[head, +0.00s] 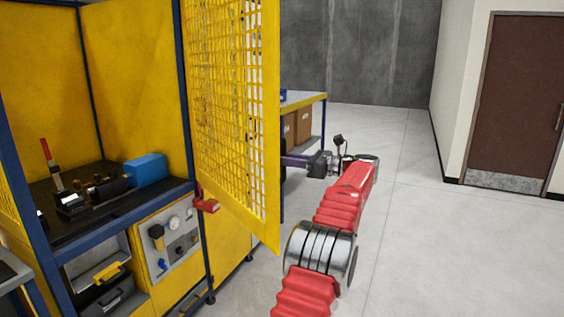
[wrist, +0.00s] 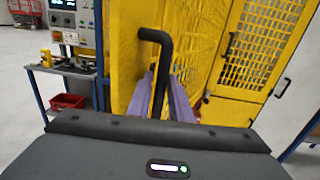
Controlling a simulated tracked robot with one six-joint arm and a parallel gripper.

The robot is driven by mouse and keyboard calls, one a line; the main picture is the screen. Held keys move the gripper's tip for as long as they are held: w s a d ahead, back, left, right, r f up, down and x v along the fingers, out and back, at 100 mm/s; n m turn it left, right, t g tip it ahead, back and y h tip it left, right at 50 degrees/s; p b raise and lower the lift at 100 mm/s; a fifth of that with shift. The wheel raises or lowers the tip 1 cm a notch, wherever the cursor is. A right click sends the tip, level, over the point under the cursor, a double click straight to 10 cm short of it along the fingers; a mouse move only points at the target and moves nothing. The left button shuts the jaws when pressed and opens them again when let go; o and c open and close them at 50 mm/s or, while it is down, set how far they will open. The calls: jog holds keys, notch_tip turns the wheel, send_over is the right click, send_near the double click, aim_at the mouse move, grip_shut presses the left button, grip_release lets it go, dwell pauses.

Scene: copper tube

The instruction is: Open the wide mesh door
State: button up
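The wide mesh door (head: 232,110), a yellow panel with a mesh window, stands swung out from the yellow and blue cell in the head view. The door also fills the middle of the wrist view (wrist: 125,75). A black bent bar handle (wrist: 161,55) sticks up on it. My gripper (wrist: 161,95) has its purple fingers on both sides of this handle, close against it, and looks shut on it.
Inside the cell, a blue block (head: 146,169) and black fixtures sit on a dark bench. A red latch (head: 207,204) is on the frame by the door. A table with brown boxes (head: 300,123) stands behind the door. Grey floor (head: 430,250) is clear at right.

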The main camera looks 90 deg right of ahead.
jog(key=shift+o, duration=1.3)
jog(key=shift+s+f, duration=0.1)
jog(key=shift+s, duration=0.05)
jog(key=v, duration=1.3)
jog(key=shift+s+a, duration=0.2)
jog(key=shift+s, duration=0.05)
jog(key=shift+c, duration=0.5)
